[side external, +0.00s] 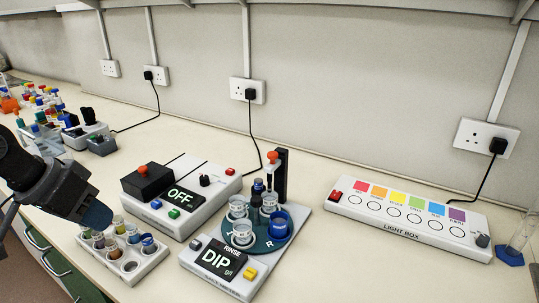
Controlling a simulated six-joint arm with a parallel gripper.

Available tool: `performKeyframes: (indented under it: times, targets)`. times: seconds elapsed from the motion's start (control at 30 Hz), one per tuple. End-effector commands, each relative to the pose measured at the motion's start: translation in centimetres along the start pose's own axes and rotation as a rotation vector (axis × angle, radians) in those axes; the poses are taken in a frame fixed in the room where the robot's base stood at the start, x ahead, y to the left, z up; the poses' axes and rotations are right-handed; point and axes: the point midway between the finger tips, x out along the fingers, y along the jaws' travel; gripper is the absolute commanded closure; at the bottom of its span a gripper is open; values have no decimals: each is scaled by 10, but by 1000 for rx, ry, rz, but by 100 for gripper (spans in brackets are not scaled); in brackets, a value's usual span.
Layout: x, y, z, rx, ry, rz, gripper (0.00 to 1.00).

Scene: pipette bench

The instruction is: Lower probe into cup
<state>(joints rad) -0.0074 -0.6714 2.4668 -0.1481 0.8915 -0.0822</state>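The meter unit (207,268) stands at the bench's centre, with its screen reading "DIP". A dark green round plate on it carries several small clear cups (242,236) and a larger blue cup (278,226). A black post (281,172) rises behind the plate. The probe (270,182), with an orange top, hangs upright at the post above the cups. Its lower end is hard to make out, so I cannot tell whether it is inside a cup. My gripper (92,212), dark with a blue end, is at the left, well away from the probe. Its finger opening is not clear.
A rack of small coloured vials (126,268) stands between my gripper and the meter unit. A grey unit reading "OFF" (182,200) is behind it. A light box (408,217) lies to the right, with a cylinder (520,236) beside it. Free bench lies at front right.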

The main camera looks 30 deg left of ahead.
Motion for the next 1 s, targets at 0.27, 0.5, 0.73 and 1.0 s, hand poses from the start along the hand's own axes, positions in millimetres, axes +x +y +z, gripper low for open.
performKeyframes:
  times: [0.27, 0.5, 0.73, 1.0]
  targets:
    - [22, 59, -80, -802, -227, 351, 50]
    - [58, 68, -173, -1573, -465, 583, 48]
    - [95, 48, -229, -2079, -628, 708, 48]
    - [111, 47, -244, -2201, -670, 739, 48]
